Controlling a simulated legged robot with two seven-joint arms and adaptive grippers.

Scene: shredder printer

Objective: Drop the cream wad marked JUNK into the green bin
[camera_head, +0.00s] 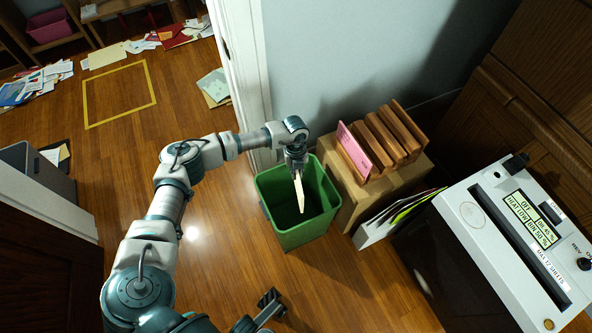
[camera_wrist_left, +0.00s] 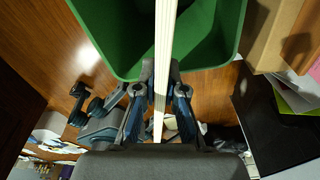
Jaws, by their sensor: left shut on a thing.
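My left gripper (camera_head: 297,167) is shut on a cream wad (camera_head: 300,194), a flat stack of paper seen edge-on and hanging down. The green bin (camera_head: 292,238) stands on the floor directly below, and the wad's lower end appears over or within its mouth. In the left wrist view the fingers (camera_wrist_left: 161,75) clamp the wad (camera_wrist_left: 165,35) from both sides, with the green bin (camera_wrist_left: 105,32) beyond it. No JUNK marking is readable. My right gripper (camera_head: 258,311) shows partly at the bottom of the head view, its fingers apart and empty.
A wooden sorter (camera_head: 385,142) with a pink sheet stands on a box right of the bin. A white file holder (camera_head: 375,232) and a shredder (camera_head: 505,235) are further right. A white door frame (camera_head: 247,75) rises behind my left arm. Papers litter the far floor.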

